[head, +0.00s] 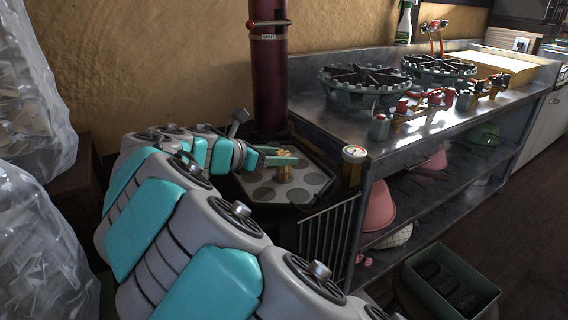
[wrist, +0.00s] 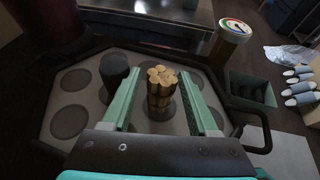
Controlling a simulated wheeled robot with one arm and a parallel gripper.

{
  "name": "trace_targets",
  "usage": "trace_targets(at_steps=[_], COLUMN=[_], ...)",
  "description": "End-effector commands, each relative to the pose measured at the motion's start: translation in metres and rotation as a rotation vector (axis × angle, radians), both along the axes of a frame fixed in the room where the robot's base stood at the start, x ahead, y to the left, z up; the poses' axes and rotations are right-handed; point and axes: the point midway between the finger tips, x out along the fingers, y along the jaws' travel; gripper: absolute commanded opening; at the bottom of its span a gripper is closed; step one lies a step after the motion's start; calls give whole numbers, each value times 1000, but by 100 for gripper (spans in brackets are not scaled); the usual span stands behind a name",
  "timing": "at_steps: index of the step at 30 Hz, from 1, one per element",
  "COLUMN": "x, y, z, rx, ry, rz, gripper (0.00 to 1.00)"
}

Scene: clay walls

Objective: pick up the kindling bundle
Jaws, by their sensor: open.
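The kindling bundle (wrist: 161,92) is a small upright cluster of light wooden sticks with a dark band around it. It stands on a grey tray with round recesses (wrist: 70,122). My gripper (wrist: 163,88) is open, with one teal finger on each side of the bundle and a visible gap on both sides. In the head view the bundle (head: 284,166) shows at the tips of my gripper (head: 280,157), which reaches in from the left.
A dark cylinder (wrist: 114,72) stands on the tray just left of the left finger. A can with a gauge-like top (head: 353,164) stands at the tray's right. A dark red pipe (head: 269,80) rises behind. A metal counter with burners (head: 365,85) is at the right.

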Motion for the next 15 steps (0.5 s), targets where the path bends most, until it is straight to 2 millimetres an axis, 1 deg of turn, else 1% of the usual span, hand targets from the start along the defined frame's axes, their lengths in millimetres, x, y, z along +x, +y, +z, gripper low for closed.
trace_targets(at_steps=[3,6,9,15], x=[9,19,23,23], y=[-16,-24,-28,-27], z=[-6,-12,-14,-14], rx=[-3,-3,-1,0], ry=[4,1,0,-1], rz=[-7,-4,-1,0], gripper=[60,60,60,59])
